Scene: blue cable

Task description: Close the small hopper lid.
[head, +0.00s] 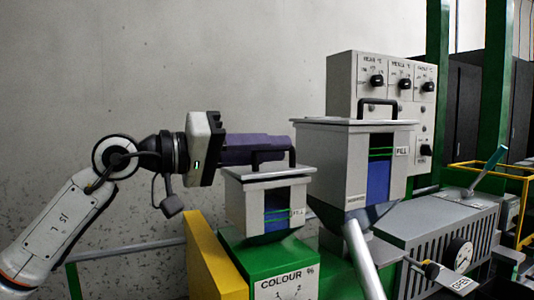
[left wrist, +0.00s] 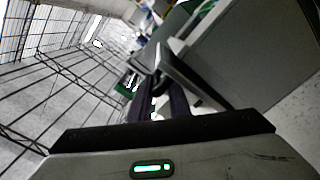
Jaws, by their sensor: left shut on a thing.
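The small hopper (head: 246,206) is a pale box with a blue window, standing on a green base marked COLOUR in the head view. Its flat lid (head: 240,175) lies across the top, nearly level; I cannot tell whether it is fully seated. My left gripper (head: 284,149) reaches in from the left with its purple fingers level above the lid. They are shut on the lid's black handle (head: 257,160), which they partly hide. In the left wrist view the dark fingers (left wrist: 165,104) are at the handle (left wrist: 190,78). My right gripper is not in view.
The larger hopper (head: 340,165) with its own lid and handle (head: 378,102) stands close on the right. Behind it is a panel with knobs (head: 396,80). The wall side at left is open.

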